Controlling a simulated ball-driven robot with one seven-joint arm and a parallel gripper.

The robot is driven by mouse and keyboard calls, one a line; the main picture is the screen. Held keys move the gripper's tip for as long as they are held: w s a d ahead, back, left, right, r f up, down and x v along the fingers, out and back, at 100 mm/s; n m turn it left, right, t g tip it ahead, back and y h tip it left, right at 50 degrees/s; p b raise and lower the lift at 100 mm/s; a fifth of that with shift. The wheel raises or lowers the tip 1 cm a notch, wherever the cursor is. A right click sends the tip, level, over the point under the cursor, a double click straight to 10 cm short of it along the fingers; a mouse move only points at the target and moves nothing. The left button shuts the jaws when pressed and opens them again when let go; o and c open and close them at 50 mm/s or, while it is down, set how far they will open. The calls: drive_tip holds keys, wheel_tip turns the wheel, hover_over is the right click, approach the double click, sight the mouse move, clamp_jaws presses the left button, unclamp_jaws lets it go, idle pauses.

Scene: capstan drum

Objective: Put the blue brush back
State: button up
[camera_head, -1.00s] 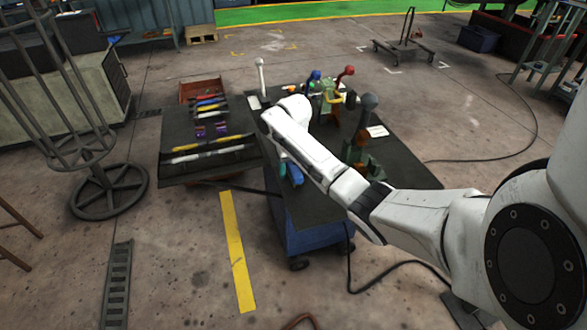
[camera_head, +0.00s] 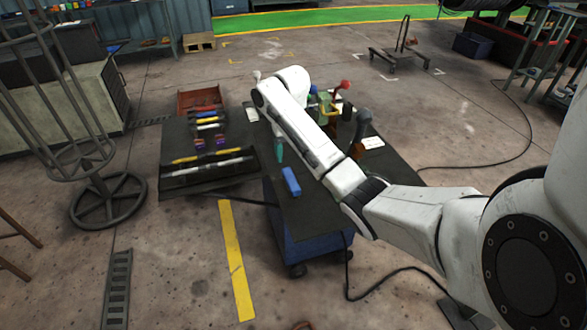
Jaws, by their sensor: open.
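A blue block-like thing (camera_head: 291,181), which may be the blue brush, lies on the dark top of the cart (camera_head: 315,213), near its left edge. It is too small to tell bristles. A teal thing (camera_head: 279,150) shows just above it, beside my arm. My white arm reaches over the cart from the lower right. My gripper is hidden behind the arm, so its place relative to the blue thing does not show. Left of the cart, a dark tray surface (camera_head: 177,133) bears a rack (camera_head: 208,172) with a yellow and a white bar, and several small coloured tools behind it.
Levers with a red knob (camera_head: 345,84) and a grey knob (camera_head: 364,116) stand on the cart's far right. A red bin (camera_head: 187,101) is behind the tray. A round-based stand (camera_head: 108,199) is at left. A cable lies right of the cart.

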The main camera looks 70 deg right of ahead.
drive_tip(key=w+a+f+n+t+y, duration=0.15)
drive_tip(key=a+f, duration=0.25)
drive_tip(key=a, duration=0.5)
drive_tip(key=w+a+f+n, duration=0.2)
drive_tip(key=w+a+f, duration=0.1)
drive_tip(key=a, duration=0.7)
drive_tip(key=s+a+f+n, duration=0.1)
drive_tip(key=s+a+f, duration=0.15)
drive_tip(key=a, duration=0.35)
drive_tip(key=s+a+f+n, duration=0.1)
drive_tip(key=s+a+f, duration=0.15)
drive_tip(key=a, duration=0.35)
drive_tip(key=s+a+n+h, duration=0.1)
drive_tip(key=s+a+n, duration=0.1)
drive_tip(key=s, duration=0.6)
drive_tip(key=s+a+n, duration=0.1)
drive_tip(key=s+a, duration=0.1)
drive_tip(key=s, duration=0.6)
drive_tip(key=shift+s+f+n+h, duration=0.15)
drive_tip(key=shift+s+n+h, duration=0.2)
drive_tip(key=shift+s, duration=0.05)
drive_tip(key=shift+a+g, duration=0.1)
drive_tip(key=shift+g, duration=0.15)
